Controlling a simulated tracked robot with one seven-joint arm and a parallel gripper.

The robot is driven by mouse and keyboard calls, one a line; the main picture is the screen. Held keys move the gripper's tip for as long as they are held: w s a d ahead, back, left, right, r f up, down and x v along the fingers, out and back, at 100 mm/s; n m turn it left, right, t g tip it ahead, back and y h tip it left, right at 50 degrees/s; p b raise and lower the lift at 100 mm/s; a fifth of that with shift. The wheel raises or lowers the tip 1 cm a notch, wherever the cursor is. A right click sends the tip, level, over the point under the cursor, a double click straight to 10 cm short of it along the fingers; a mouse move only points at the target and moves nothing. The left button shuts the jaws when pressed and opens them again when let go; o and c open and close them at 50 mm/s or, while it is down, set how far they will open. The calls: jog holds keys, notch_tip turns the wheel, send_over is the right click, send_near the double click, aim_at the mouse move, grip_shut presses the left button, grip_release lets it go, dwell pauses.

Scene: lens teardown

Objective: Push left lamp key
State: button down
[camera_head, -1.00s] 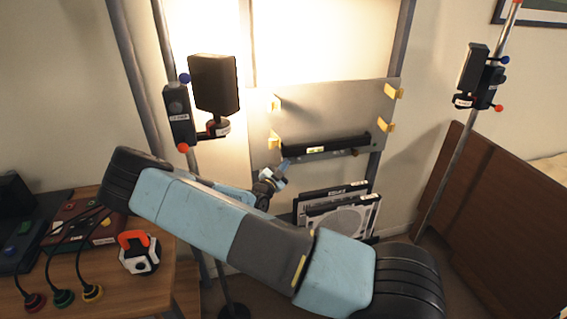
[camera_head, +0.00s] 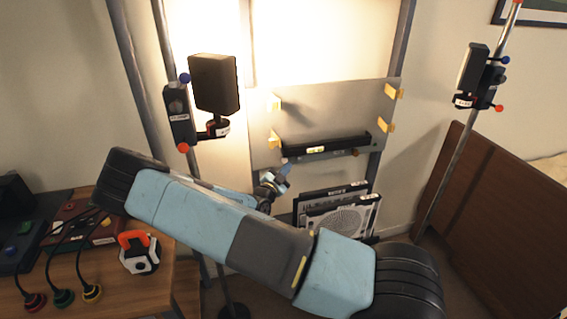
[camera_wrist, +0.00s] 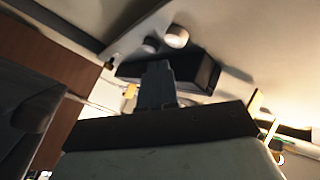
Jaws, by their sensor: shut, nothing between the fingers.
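The left lamp (camera_head: 214,83) is a black box head on a pole, with a dark clamp (camera_head: 180,115) bearing a blue and a red knob. My gripper (camera_head: 284,161) is shut and empty, just below the bar's left end; contact cannot be told. In the wrist view, my shut dark fingers (camera_wrist: 157,82) point toward a black box-like part (camera_wrist: 195,68), with a pale round knob (camera_wrist: 176,37) beyond. I cannot make out which part is the left lamp key.
A grey panel (camera_head: 330,105) with yellow clips stands behind. Framed pieces (camera_head: 340,215) lean below the bar. A desk (camera_head: 110,285) with cables and boxes is at left. A second lamp (camera_head: 473,75) stands at right beside a brown board (camera_head: 490,210).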

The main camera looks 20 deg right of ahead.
jog(key=s, duration=0.5)
jog(key=shift+s, duration=0.3)
